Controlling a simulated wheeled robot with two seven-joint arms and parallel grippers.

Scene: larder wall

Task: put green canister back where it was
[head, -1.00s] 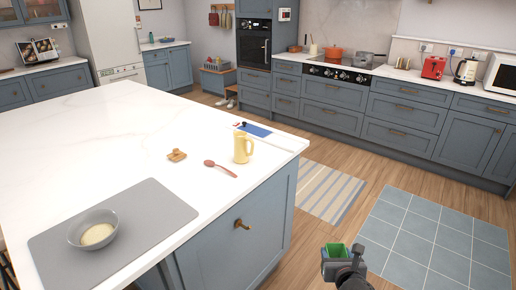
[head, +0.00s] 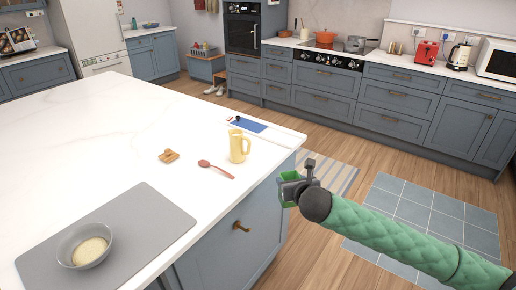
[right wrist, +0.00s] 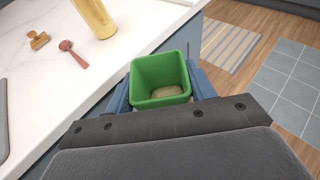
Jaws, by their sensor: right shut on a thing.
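The green canister (right wrist: 160,82) is an open-topped square tub with some pale grainy stuff at its bottom, seen from above in the right wrist view. My right gripper (right wrist: 160,95) is shut on it, with a blue finger on each side. In the head view only a small green part of the canister (head: 288,176) shows beside my right gripper (head: 290,188); the gripper hides the rest. The gripper holds it off the right edge of the white island worktop (head: 120,130), in front of the blue cabinet side. My left gripper is not in view.
On the island stand a yellow jug (head: 238,147), a red-brown spoon (head: 215,169), a small wooden item (head: 169,156), a blue board (head: 247,124) and a grey mat (head: 150,217) with a bowl (head: 85,245). The island's middle is clear.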

